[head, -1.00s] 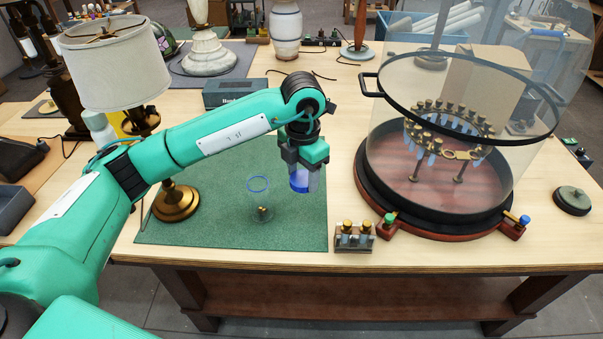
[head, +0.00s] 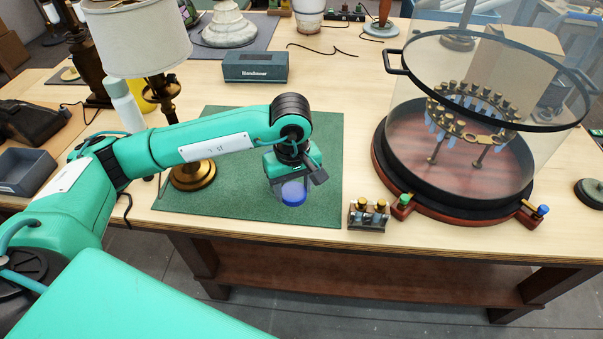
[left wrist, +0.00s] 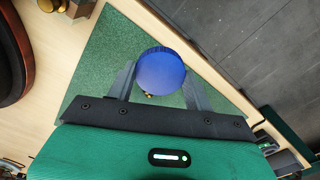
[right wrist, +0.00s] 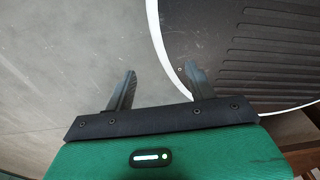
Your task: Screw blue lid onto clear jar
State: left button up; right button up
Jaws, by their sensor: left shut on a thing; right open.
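A round blue lid (head: 293,193) is between the fingers of my left gripper (head: 291,186), low over the green mat. In the left wrist view the lid (left wrist: 162,72) lies flat-faced between the two fingers, which are shut on it. The clear jar is mostly hidden by the lid and gripper. A small brass bit (left wrist: 149,95) shows just past the lid's edge. I cannot tell whether the lid touches the jar. My right gripper (right wrist: 159,72) is open and empty, over the floor beside a dark ribbed surface; it is out of the head view.
A small rack (head: 369,215) with brass-topped pieces sits right of the mat, by the large glass vessel (head: 455,200). A grey box (head: 255,67) lies behind.

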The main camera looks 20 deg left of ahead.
aim_at(285, 199)
pick_arm(q)
jog(key=m, duration=0.2)
jog(key=s+f+m, duration=0.1)
jog(key=m, duration=0.1)
jog(key=s+a+m, duration=0.1)
jog(key=shift+s+f+m, duration=0.2)
jog(key=shift+s+m, duration=0.05)
jog(key=shift+m, duration=0.15)
jog(key=m, duration=0.1)
jog(key=s+m, duration=0.1)
jog(key=m, duration=0.1)
jog(key=shift+s+a+f, duration=0.1)
jog(key=shift+s+f, duration=0.05)
jog(key=shift+f, duration=0.1)
